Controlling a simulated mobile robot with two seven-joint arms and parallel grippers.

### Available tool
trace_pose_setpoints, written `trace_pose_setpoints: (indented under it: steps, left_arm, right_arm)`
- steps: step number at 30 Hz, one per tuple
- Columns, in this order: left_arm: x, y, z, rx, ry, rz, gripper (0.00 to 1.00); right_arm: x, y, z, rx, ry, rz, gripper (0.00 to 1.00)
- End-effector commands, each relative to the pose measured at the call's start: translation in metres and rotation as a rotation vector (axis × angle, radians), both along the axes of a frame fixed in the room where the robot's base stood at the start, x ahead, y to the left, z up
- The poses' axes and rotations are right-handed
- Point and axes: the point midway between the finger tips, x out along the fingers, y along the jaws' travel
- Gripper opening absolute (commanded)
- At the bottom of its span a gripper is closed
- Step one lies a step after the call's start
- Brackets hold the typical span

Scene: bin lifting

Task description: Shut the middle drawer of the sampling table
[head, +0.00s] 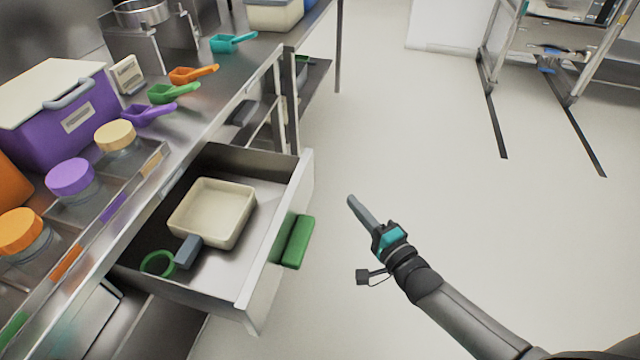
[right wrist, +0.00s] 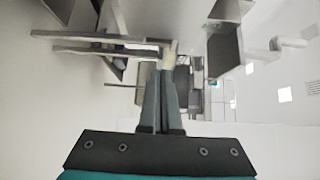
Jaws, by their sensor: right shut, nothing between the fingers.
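The open drawer (head: 265,290) sticks out from under the steel sampling table (head: 225,115). It has a green handle (head: 298,242) on its front face. Inside lie a cream scoop (head: 213,212) with a grey-blue handle and a green ring (head: 157,263). My right gripper (head: 353,202) is in front of the drawer, to the right of the handle and apart from it, with its fingers together and empty. Its closed fingers show in the right wrist view (right wrist: 162,75). My left gripper is not in view.
On the table stand a purple box (head: 70,125), several lidded jars, coloured scoops (head: 172,92) and a steel pot. A wheeled rack (head: 550,40) stands at the upper right. The floor (head: 400,130) to the right of the drawer is clear.

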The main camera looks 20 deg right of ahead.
Motion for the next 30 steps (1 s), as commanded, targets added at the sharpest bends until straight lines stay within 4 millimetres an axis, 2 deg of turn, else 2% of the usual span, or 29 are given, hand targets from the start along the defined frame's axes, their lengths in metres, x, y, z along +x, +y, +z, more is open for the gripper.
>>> trace_pose_setpoints:
  steps: [2,4,6,14,15,21,30]
  left_arm:
    - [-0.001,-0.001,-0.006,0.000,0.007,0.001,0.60]
    - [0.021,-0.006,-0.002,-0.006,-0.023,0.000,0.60]
    - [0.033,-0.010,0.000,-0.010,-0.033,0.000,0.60]
    - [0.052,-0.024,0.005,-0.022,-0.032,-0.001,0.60]
    - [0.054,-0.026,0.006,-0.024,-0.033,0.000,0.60]
    - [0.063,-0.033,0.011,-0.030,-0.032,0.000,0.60]
    - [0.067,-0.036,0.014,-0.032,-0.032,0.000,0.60]
  right_arm:
    - [0.017,0.003,-0.001,0.001,-0.005,-0.001,0.00]
    - [0.026,0.005,-0.001,-0.001,-0.002,-0.001,0.00]
    - [0.035,0.007,-0.001,0.000,-0.003,0.000,0.00]
    - [0.067,0.013,-0.001,-0.001,-0.001,-0.001,0.00]
    - [0.070,0.020,-0.001,0.004,-0.001,0.000,0.00]
    - [0.082,0.039,-0.001,0.000,0.000,0.000,0.00]
    - [0.087,0.046,0.000,-0.002,0.001,0.000,0.00]
